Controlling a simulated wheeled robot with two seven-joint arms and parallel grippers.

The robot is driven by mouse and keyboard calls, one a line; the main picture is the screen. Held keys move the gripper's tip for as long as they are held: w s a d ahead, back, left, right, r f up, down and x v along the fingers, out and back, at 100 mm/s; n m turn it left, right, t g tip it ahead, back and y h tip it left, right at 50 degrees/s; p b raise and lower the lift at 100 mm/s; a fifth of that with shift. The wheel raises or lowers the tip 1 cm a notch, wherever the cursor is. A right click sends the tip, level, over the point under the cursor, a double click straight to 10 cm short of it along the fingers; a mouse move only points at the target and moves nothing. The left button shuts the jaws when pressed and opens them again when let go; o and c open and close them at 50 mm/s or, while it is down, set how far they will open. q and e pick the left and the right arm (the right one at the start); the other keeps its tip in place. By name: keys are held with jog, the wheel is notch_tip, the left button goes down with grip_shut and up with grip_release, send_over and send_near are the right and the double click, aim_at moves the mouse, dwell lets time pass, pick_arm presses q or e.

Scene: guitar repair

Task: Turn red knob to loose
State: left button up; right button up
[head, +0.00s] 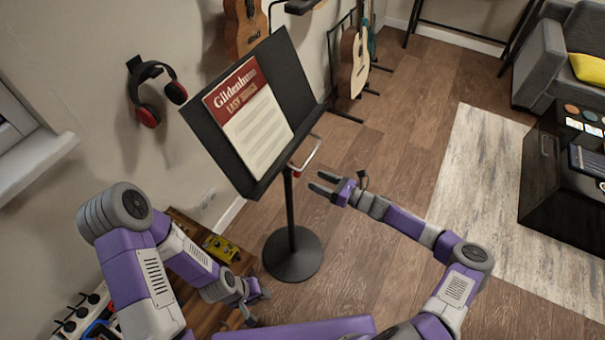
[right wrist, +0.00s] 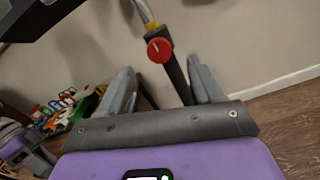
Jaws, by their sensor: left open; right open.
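The red knob (right wrist: 160,50) is a round red disc with a light pointer line, on the dark post of the music stand. In the right wrist view it lies ahead of and between the fingers of my right gripper (right wrist: 160,88). In the head view the black music stand (head: 291,205) holds a sheet with a red header, and the knob is hard to make out. My right gripper (head: 325,188) is open and empty, just right of the stand's post and apart from it. My left gripper (head: 254,304) is open and empty, low near the wooden surface.
A yellow pedal (head: 221,249) sits on a low wooden surface (head: 206,317) left of the stand. Red-black headphones (head: 157,98) hang on the wall. Guitars (head: 353,62) stand behind. The floor right of the stand is clear up to the rug (head: 475,190).

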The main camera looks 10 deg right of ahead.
aim_at(300, 174)
jog(key=b+x, duration=0.1)
jog(key=x, duration=0.6)
jog(key=c, duration=1.1)
